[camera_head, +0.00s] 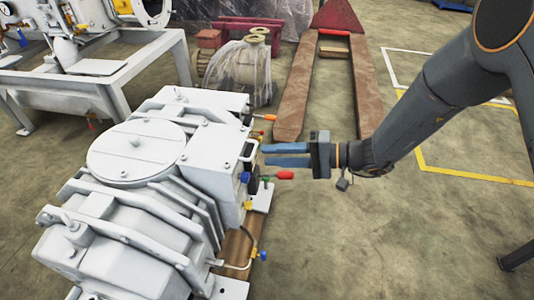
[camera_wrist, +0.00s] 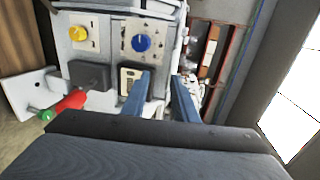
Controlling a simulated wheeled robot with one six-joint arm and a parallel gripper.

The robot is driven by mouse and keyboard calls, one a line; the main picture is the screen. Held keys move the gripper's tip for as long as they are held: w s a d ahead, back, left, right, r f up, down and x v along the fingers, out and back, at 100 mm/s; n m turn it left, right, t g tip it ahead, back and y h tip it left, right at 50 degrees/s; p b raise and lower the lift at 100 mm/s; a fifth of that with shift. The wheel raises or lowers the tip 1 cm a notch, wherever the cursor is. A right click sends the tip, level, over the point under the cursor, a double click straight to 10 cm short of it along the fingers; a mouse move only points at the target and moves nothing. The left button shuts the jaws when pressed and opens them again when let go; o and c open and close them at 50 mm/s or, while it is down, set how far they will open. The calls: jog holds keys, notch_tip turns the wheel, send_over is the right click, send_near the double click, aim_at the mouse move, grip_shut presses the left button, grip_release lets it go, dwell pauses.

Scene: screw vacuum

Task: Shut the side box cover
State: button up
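The white screw vacuum machine (camera_head: 135,195) stands at the left in the head view. Its side box (camera_head: 215,150) is on the right side, with a dark-edged, handle-like part on the face towards my gripper. I cannot clearly tell the cover from the box or how far it stands open. My gripper (camera_head: 265,155) reaches in from the right with its two blue fingers apart, close to that face. In the wrist view the fingers (camera_wrist: 163,92) are apart in front of a pale part of the machine. I cannot tell whether they touch it; nothing is clearly held.
A red-handled lever (camera_wrist: 68,104), a yellow knob (camera_wrist: 78,33) and a blue knob (camera_wrist: 141,42) sit close to the fingers. A rusty red pallet jack (camera_head: 297,85) lies behind my gripper. Open floor (camera_head: 400,240) lies at the lower right.

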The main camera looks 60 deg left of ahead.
jog(key=shift+p+v, duration=0.4)
jog(key=shift+v, duration=2.35)
jog(key=shift+r, duration=0.1)
